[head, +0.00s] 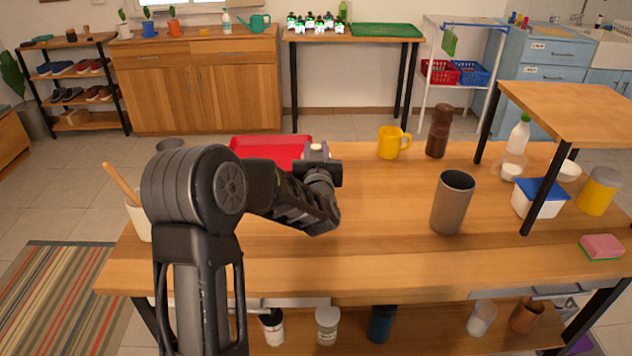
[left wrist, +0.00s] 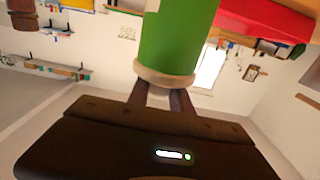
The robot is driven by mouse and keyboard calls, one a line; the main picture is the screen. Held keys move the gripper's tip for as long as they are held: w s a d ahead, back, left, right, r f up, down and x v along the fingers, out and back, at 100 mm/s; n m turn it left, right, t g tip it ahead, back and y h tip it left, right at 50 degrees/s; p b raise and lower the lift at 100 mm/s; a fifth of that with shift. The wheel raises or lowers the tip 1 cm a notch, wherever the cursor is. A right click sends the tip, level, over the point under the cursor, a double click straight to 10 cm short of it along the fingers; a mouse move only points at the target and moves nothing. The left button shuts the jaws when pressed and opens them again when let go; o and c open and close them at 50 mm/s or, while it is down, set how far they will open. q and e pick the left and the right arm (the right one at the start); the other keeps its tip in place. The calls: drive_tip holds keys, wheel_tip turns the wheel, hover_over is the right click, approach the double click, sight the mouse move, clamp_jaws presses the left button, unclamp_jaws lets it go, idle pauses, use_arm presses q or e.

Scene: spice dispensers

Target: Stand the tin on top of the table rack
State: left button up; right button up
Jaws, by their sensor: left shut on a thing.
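My left gripper (head: 318,158) is over the left middle of the table, near the red tray. In the left wrist view, its fingers (left wrist: 165,95) are shut on a green cylinder with a cream rim (left wrist: 178,35), which looks like the tin. In the head view the gripper and forearm hide most or all of this tin, so its tilt and height above the table cannot be told. The table rack (head: 585,113) is a wooden board on black legs at the table's right end. Its visible top is bare. My right gripper is not in view.
A tall grey cup (head: 453,203), a yellow mug (head: 392,142) and a brown grinder (head: 438,131) stand between my gripper and the rack. A white bottle (head: 519,135), a blue-lidded tub (head: 538,198) and a yellow-grey canister (head: 599,191) stand by or under the rack. The front middle is clear.

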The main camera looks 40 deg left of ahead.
use_arm(q)
clamp_jaws()
drive_tip(key=shift+r, duration=0.1)
idle(0.8)
wheel_tip(320, 180, up, 10)
drive_tip(key=shift+f+p, duration=0.1)
drive_tip(key=shift+p, duration=0.3)
idle(0.6)
